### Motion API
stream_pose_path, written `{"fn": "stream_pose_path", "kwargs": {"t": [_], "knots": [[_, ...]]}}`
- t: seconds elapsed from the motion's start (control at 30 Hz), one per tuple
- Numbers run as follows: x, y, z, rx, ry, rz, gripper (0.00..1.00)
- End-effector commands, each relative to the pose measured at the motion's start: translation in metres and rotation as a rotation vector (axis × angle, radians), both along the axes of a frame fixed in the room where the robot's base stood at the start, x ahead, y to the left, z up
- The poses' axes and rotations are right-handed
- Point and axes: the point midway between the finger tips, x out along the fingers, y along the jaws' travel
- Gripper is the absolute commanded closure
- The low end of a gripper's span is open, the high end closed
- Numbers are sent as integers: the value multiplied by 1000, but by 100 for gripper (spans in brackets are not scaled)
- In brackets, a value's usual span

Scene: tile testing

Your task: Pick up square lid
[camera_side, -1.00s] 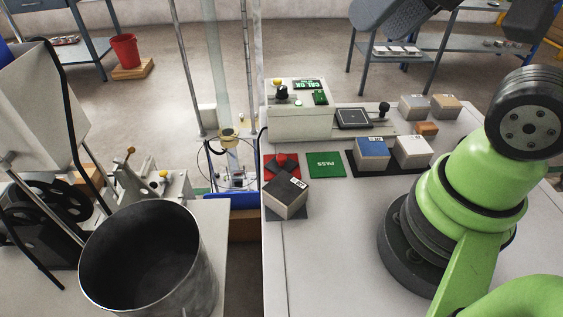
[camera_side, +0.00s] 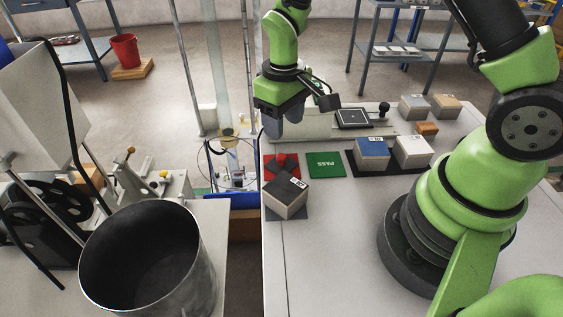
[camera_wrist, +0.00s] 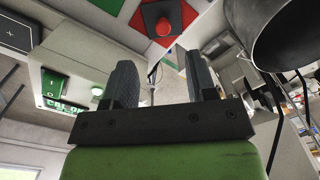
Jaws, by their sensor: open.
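A thin dark-red square piece with a round red knob lies turned on the red square tile (camera_side: 270,175); it looks like the square lid (camera_side: 281,162), though no label confirms it. The wrist view shows the lid's red knob (camera_wrist: 163,27) at the top, beyond my fingertips. My gripper (camera_side: 281,127) hangs over the back left of the bench, in front of the tester and behind and above the lid, apart from it. In the wrist view my gripper (camera_wrist: 160,68) has its two grey fingers spread with nothing between them.
A grey box (camera_side: 287,197) stands just in front of the lid. A green PASS tile (camera_side: 325,165) lies to its right, then blue-topped (camera_side: 372,153) and white-topped (camera_side: 413,151) boxes. A tester (camera_side: 320,126) stands behind. A metal bucket (camera_side: 150,262) is front left. Front bench is clear.

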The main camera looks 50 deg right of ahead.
Motion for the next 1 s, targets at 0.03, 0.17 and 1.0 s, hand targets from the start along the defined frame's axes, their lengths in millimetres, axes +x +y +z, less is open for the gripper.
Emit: {"fn": "stream_pose_path", "kwargs": {"t": [0.03, 0.17, 1.0], "knots": [[-1, 0, -10, 0, 6, 0, 48], [-1, 0, -26, 1, 4, -1, 48], [2, 4, -84, 3, -1, -3, 67]]}}
